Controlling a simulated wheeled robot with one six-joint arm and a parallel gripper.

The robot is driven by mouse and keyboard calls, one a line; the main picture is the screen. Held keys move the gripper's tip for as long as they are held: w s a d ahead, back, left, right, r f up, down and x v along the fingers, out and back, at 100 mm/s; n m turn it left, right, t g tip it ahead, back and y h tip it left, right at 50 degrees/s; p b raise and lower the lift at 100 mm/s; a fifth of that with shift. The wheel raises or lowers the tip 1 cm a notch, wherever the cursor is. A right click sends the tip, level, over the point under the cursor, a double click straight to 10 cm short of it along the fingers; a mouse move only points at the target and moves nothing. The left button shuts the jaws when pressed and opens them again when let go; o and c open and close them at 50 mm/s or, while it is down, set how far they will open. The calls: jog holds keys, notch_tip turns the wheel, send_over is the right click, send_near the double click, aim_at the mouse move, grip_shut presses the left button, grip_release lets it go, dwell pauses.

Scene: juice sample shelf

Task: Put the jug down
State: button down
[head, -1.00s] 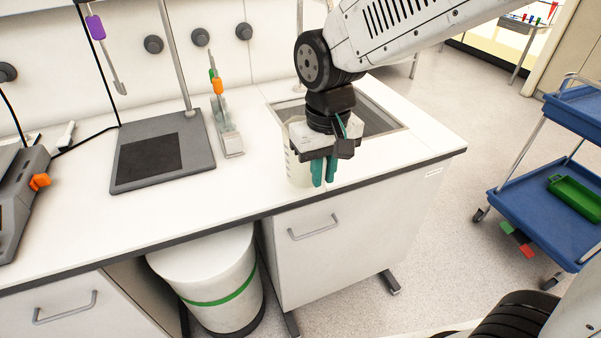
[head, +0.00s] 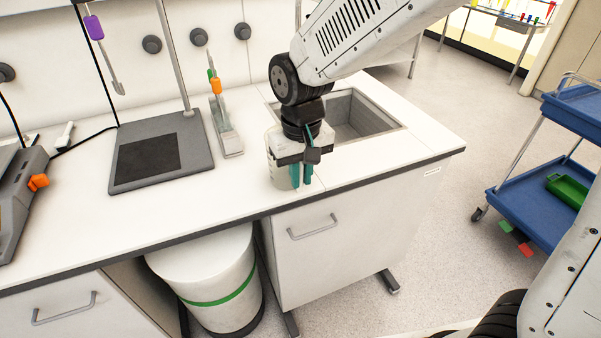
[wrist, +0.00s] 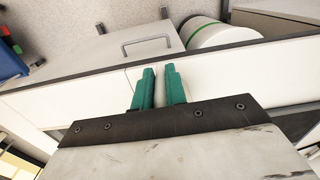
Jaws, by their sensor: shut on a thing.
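The jug (head: 277,168) is a pale, translucent vessel with faint marks on its side. In the head view it is upright over the white counter (head: 235,185), left of the sink and close to the front edge. I cannot tell whether its base touches the counter. My gripper (head: 301,178) points down at the jug's right side, its teal fingers shut on it. My wrist hides the jug's top. In the wrist view the teal fingers (wrist: 159,90) have a narrow pale strip between them; the jug's body is not clear there.
The sink (head: 355,115) lies open just behind and right of the jug. A grey stand base (head: 195,150) and a pipette stand (head: 230,140) are to the left. A lidded white bin (head: 205,262) is below the counter; a blue cart (head: 530,205) stands at right.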

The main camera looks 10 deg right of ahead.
jog(key=c, duration=1.4)
grip_release()
jog(key=shift+f, duration=0.1)
jog(key=shift+c, duration=0.2)
notch_tip(320, 180, up, 12)
jog(key=shift+r, duration=0.2)
jog(key=s+d+m+t, duration=0.1)
jog(key=s+d+m, duration=0.2)
jog(key=s+d, duration=1.6)
jog(key=shift+s+d+f, duration=0.3)
jog(key=shift+d+f, duration=0.05)
jog(key=shift+d, duration=0.45)
jog(key=shift+c, duration=0.2)
